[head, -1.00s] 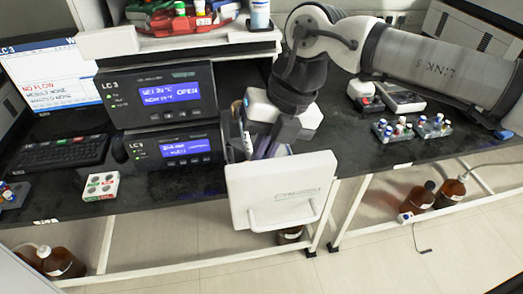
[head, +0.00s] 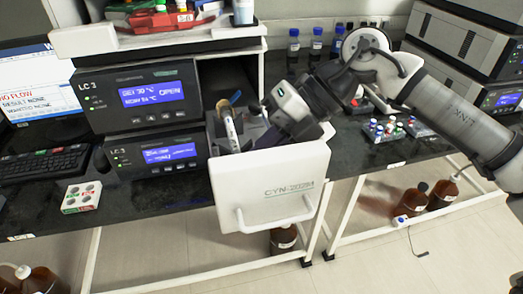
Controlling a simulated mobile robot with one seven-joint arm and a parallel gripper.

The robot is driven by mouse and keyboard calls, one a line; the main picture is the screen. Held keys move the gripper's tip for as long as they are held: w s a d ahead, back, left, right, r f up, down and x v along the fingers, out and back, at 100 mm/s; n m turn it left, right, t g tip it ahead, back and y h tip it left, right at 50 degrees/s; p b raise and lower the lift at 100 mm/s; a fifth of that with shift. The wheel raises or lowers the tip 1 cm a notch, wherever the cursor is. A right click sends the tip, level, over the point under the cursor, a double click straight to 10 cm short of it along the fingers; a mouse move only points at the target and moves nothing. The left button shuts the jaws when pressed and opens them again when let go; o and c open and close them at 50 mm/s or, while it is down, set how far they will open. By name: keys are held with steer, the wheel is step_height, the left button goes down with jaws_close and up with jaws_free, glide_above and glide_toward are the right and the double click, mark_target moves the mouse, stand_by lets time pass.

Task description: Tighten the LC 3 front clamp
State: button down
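The LC 3 stack has an upper unit (head: 150,97) whose blue display reads "OPEN" and a lower unit (head: 158,155) labelled LC 3. An open drawer with a white front panel (head: 275,190) and handle stands out at its right. A silver column (head: 229,130) with a brass-coloured top end shows in the drawer, tilted. My gripper (head: 265,142) is angled down into the drawer, right of the column and apart from it. Its fingertips are partly hidden, so I cannot tell whether it is open or shut. I cannot make out the front clamp behind the panel.
Blue-capped bottles (head: 316,42) stand at the back of the black bench. Vial racks (head: 383,129) lie right of the drawer. A keyboard (head: 40,162) and a white vial block (head: 81,197) are at left. Brown bottles (head: 283,239) stand below.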

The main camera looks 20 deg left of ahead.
steer(key=c, duration=1.6)
jaws_free()
steer(key=b+v, duration=0.1)
steer(key=v, duration=1.3)
steer(key=shift+s, duration=0.15)
